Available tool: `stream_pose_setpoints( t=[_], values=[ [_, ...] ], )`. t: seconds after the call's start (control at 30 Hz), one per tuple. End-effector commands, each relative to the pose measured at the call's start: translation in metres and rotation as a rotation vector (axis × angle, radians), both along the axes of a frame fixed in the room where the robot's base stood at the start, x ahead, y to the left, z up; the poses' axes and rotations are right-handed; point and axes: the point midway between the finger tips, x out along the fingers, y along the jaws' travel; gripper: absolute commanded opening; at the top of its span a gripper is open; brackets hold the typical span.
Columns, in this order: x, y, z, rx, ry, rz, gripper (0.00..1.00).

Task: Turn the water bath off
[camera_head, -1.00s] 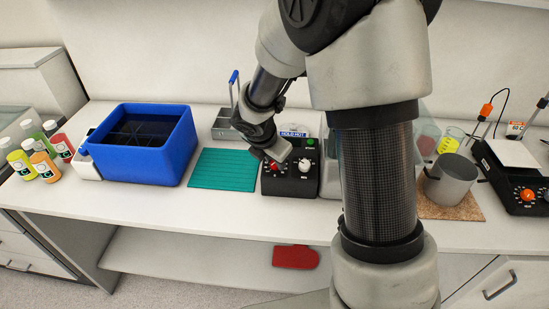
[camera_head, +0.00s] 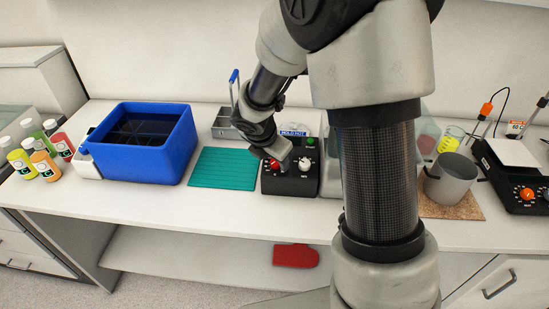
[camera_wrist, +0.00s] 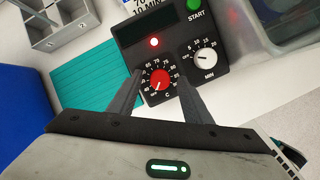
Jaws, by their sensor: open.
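The water bath's black control box (camera_head: 290,187) stands on the bench. It carries a red knob (camera_wrist: 159,79) with a temperature scale marked C, a white knob (camera_wrist: 205,57) marked MIN, and a green START button (camera_wrist: 193,4). A small red light (camera_wrist: 153,42) is lit on it, and the display (camera_wrist: 147,30) looks dark. The red knob also shows in the head view (camera_head: 274,164). My gripper (camera_wrist: 160,82) is open, its fingers on either side of the red knob. I cannot tell whether they touch it. A clear tank (camera_wrist: 285,22) beside the box is partly hidden by my arm.
A teal mat (camera_head: 222,169) and a blue tub (camera_head: 137,163) lie to the left, with several bottles (camera_head: 41,164) beyond. A metal rack (camera_head: 226,121) is behind. A metal beaker (camera_head: 450,178) and a hotplate (camera_head: 518,180) stand right. A red mitt (camera_head: 296,256) lies on the shelf below.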

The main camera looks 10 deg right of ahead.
Motion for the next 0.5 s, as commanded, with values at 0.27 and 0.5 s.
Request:
stream_pose_setpoints(
  t=[0.27,0.5],
  values=[
    [-0.018,0.013,0.049,0.001,-0.005,0.0,0.45],
    [-0.041,0.028,0.102,0.001,-0.006,0.001,0.45]
  ],
)
